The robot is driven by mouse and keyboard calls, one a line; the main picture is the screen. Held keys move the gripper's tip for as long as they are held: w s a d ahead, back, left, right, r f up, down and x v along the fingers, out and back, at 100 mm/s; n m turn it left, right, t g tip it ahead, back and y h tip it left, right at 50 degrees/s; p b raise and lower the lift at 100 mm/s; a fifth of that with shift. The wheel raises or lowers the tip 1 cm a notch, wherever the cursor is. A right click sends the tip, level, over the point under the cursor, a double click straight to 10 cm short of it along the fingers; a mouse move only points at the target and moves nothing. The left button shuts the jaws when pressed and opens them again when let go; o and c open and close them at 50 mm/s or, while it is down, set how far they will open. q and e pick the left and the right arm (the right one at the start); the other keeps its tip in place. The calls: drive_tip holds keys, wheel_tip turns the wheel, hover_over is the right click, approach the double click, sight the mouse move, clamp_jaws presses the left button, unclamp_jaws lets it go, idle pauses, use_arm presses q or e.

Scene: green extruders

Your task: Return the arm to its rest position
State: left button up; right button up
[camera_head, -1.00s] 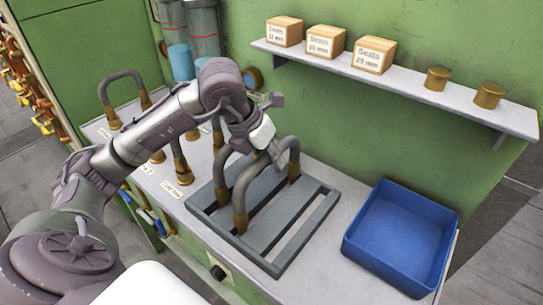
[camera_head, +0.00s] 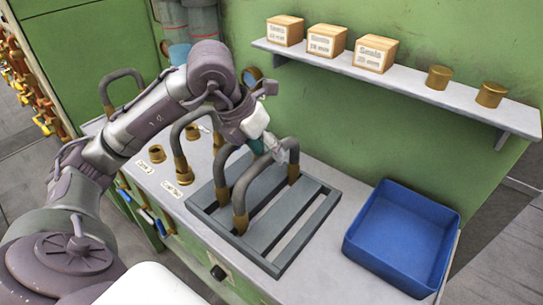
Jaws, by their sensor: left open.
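My left arm comes in from the left and reaches over the bench. Its gripper (camera_head: 277,150) is open, just above and behind the bent pipes on the rack; I cannot tell whether it touches them. A grey bent pipe with brass ends (camera_head: 240,190) stands on the slatted grey rack (camera_head: 290,237). My right gripper is not in view.
A blue bin (camera_head: 402,238) stands at the right of the bench. A wall shelf (camera_head: 420,92) above holds labelled boxes (camera_head: 326,41) and two brass caps (camera_head: 439,77). More bent pipes (camera_head: 180,150) stand at the bench's left, partly behind my arm.

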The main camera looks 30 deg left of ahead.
use_arm(q)
drive_tip(key=v, duration=0.8)
drive_tip(key=shift+s+r, duration=0.15)
drive_tip(key=shift+r, duration=0.15)
